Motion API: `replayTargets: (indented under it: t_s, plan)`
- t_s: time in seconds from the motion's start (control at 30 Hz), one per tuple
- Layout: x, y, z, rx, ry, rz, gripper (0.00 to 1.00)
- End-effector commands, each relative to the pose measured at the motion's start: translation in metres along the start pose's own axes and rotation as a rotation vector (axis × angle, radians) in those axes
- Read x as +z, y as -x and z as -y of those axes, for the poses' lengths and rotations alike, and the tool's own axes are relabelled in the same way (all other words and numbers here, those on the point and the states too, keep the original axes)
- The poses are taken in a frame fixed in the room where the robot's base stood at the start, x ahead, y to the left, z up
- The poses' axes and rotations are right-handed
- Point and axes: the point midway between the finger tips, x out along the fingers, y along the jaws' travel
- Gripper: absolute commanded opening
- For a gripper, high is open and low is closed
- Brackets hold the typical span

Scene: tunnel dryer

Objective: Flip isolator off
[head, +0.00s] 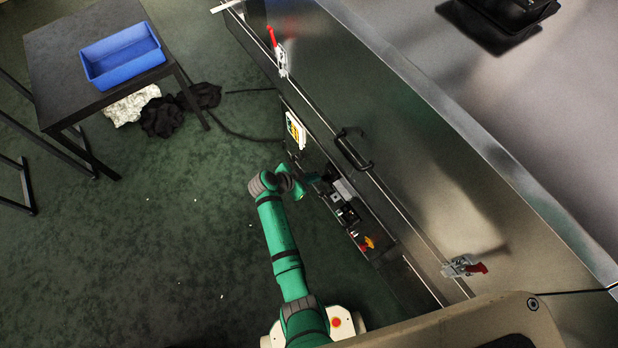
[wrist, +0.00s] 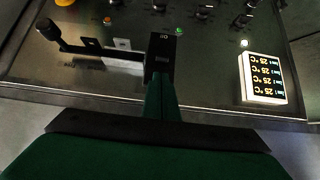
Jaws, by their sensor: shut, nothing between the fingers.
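The control panel (wrist: 205,70) fills the upper part of the wrist view. A black lever with a round knob (wrist: 45,28) lies across its left side, its rod running right toward my gripper. It looks like the isolator handle, but I see no readable label for it. My gripper (wrist: 161,50) is shut and empty, its dark fingertips over the panel by the rod's right end. I cannot tell whether they touch, and the fingers hide that end.
A lit temperature display (wrist: 263,78) is right of my gripper. Small lamps and knobs line the panel's top. A red and yellow control (head: 367,243) sits low on the machine side. A black handle (head: 352,150) juts out nearby. A table (head: 55,65) with a blue bin (head: 122,55) stands left.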

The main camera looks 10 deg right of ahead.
Motion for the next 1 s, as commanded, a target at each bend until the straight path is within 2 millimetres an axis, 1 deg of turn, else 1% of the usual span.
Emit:
replayTargets:
  t_s: [0.03,0.2,0.4,0.83,1.0]
  plan:
    - [0.0,-0.009,0.0,0.003,0.0,0.0,0.0]
    - [0.0,-0.034,-0.001,0.002,-0.001,0.0,0.0]
    - [0.0,-0.048,0.0,0.0,0.0,0.0,0.0]
    - [0.001,-0.05,0.0,0.0,0.0,-0.001,0.0]
    - [0.002,-0.051,-0.001,0.002,0.0,-0.027,0.0]
